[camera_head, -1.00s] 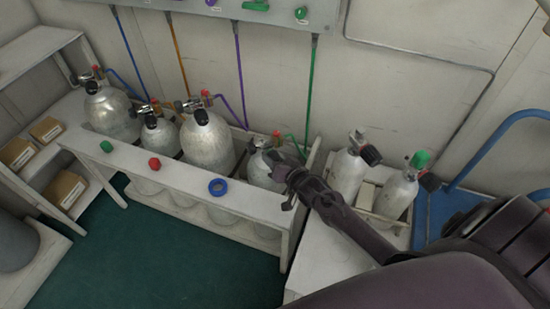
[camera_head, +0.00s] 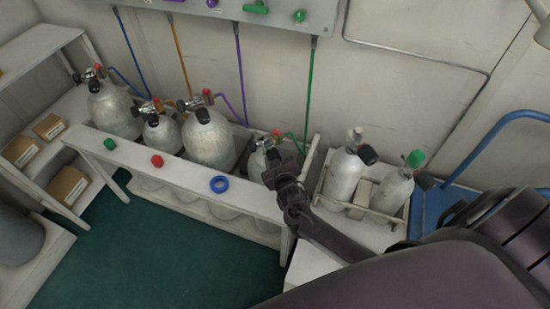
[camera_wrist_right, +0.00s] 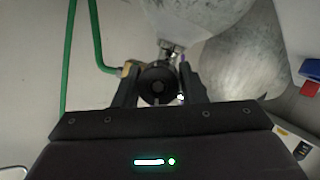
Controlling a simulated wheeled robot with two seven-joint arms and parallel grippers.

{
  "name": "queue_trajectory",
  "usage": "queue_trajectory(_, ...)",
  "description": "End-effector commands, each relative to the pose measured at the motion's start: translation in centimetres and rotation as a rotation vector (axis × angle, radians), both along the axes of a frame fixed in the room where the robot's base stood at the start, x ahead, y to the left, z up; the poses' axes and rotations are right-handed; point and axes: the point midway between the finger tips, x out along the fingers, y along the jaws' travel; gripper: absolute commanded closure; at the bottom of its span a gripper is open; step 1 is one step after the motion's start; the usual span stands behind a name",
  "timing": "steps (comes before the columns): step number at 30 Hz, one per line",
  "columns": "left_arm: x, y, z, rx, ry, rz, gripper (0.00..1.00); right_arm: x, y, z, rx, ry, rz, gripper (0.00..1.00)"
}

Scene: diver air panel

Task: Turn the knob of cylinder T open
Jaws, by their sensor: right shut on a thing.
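The grey cylinder (camera_head: 257,165) at the right end of the white rack stands upright below the green hose. My right gripper (camera_head: 278,160) is at its valve and hides part of it in the head view. In the right wrist view a round black knob (camera_wrist_right: 158,86) sits between the two fingers of my right gripper (camera_wrist_right: 158,78), which are shut on it. A grey cylinder body (camera_wrist_right: 190,15) shows just beyond the knob. No letter T can be read on any cylinder. My left gripper is not in view.
Several more cylinders (camera_head: 208,142) stand left in the rack (camera_head: 185,180), with green, red and blue caps on its front board. Two cylinders (camera_head: 343,175) stand in a crate to the right. The green hose (camera_head: 309,95) hangs close behind the gripper. Green floor lies clear in front.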

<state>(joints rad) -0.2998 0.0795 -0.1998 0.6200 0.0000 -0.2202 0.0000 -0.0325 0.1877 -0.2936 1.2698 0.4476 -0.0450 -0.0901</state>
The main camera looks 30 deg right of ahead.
Motion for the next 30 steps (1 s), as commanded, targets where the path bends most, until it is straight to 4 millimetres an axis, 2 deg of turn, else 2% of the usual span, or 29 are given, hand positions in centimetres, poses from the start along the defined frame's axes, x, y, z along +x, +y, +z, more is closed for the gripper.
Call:
queue_trajectory(21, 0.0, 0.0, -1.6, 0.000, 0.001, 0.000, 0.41, 0.0, 0.0, -0.3, -0.670, 0.039, 0.001, 0.85)
queue_trajectory(30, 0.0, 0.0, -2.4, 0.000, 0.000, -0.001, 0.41, 0.0, -0.1, -0.2, -0.882, 0.051, 0.000, 0.85)
